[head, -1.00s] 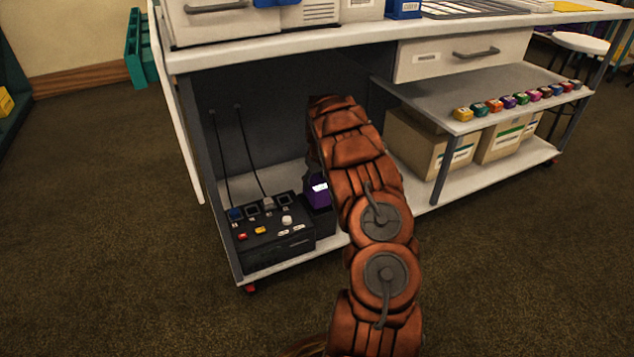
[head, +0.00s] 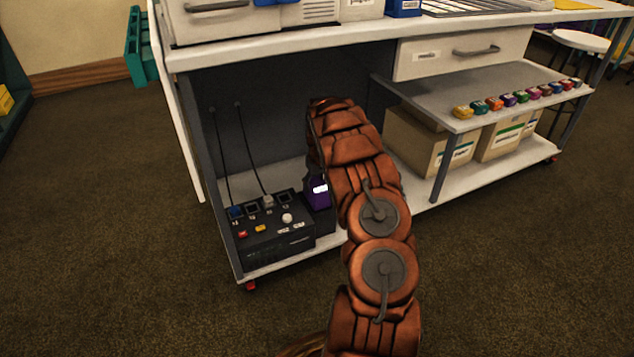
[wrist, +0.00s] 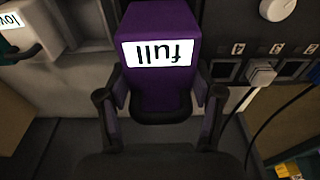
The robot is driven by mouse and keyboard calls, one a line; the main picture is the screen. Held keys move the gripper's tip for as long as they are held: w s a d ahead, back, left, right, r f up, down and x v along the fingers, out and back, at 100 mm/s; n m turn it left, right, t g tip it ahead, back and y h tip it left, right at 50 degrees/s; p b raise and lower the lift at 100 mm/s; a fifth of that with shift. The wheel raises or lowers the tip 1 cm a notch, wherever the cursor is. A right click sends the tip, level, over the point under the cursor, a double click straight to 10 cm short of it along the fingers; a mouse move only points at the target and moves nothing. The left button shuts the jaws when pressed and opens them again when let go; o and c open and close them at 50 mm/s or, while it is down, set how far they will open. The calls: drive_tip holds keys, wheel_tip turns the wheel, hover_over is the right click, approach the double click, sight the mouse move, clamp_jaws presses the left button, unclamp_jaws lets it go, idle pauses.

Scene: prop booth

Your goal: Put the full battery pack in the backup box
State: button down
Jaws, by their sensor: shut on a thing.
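The full battery pack (wrist: 160,82) is a purple block with a white label reading "full", upside down in the wrist view. My gripper (wrist: 161,97) is shut on it, one dark finger on each side. In the head view the purple pack (head: 316,198) shows beside my arm, right of a black console; my gripper is hidden there. The black console (head: 270,240) has sockets, cables, a white knob and coloured buttons. I cannot tell for certain which thing is the backup box, or whether the pack touches what lies beneath it.
The console stands on the workbench's white lower shelf (head: 262,270). A grey leg (head: 205,170) bounds the bay at left. Cardboard boxes (head: 420,140) stand to the right, under a shelf with several coloured blocks.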

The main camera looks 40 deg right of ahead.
drive_tip(key=shift+f+p, duration=0.4)
drive_tip(key=shift+f, duration=1.65)
drive_tip(key=shift+f, duration=0.3)
drive_tip(key=shift+f, duration=0.2)
drive_tip(key=shift+c, duration=0.5)
unclamp_jaws()
drive_tip(key=r, duration=0.4)
drive_tip(key=s+r, duration=0.1)
drive_tip(key=r, duration=0.7)
drive_tip(key=shift+s+a, duration=0.2)
drive_tip(key=shift+s+f, duration=0.1)
